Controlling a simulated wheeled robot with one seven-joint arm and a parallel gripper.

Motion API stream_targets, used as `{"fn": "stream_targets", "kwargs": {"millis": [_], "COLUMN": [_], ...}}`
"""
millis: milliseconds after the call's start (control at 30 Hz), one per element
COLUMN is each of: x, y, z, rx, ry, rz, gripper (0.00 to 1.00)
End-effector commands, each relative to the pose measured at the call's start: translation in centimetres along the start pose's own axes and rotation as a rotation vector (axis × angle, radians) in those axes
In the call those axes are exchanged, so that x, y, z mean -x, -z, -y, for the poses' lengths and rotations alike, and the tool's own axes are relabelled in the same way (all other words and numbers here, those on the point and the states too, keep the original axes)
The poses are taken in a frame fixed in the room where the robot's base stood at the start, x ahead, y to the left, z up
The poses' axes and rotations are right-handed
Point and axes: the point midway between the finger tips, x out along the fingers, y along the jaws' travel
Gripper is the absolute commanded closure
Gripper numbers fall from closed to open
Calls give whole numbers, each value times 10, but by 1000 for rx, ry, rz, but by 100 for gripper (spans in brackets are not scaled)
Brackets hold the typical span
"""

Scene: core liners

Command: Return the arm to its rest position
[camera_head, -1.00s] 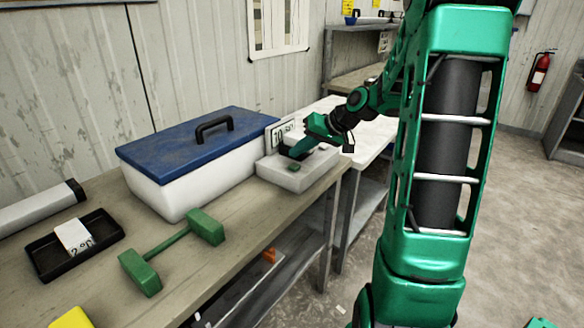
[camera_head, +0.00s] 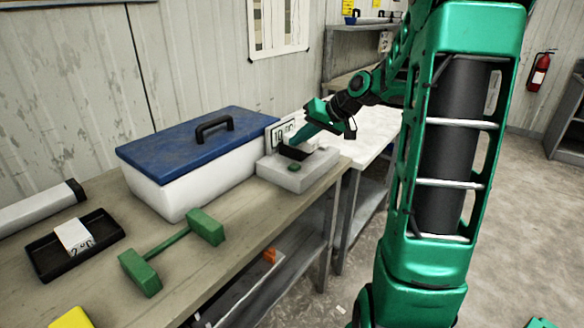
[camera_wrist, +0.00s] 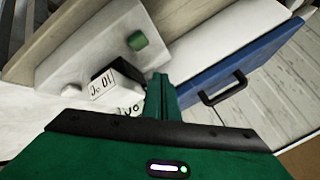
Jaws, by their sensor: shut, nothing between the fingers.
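My gripper (camera_head: 297,140) is a green hand whose narrow fingers point down and left over the white block-shaped device at the right end of the workbench. In the wrist view the fingers (camera_wrist: 161,98) are together with nothing between them. The white device (camera_head: 296,178) has a green button (camera_head: 293,167) and a small black holder (camera_head: 292,153) on top. In the wrist view a white label reading 10 °C (camera_wrist: 103,86) stands by the fingers. I cannot tell the exact gap between fingertips and device.
A white box with a blue lid (camera_head: 205,140) and black handle stands left of the device. A green dumbbell-shaped tool (camera_head: 172,245) and a black tray (camera_head: 50,262) with a white label lie on the workbench (camera_head: 225,258). A white-topped table (camera_head: 372,140) stands behind.

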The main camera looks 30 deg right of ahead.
Motion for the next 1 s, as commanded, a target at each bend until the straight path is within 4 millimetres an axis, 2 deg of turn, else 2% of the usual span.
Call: {"fn": "stream_targets", "kwargs": {"millis": [300,367,467,567,667,900,1000], "x": [0,1,7,21,43,107,132], "y": [-2,-6,-26,-61,-105,-214,-256], "z": [1,2,3,2,-2,-15,-20], "rx": [1,3,9,8,-5,-84,-129], "ry": [-4,-16,-72,-164,-270,-479,-540], "rz": [3,12,52,120,197,366,425], "gripper": [100,100,100,100,100,100,100]}}
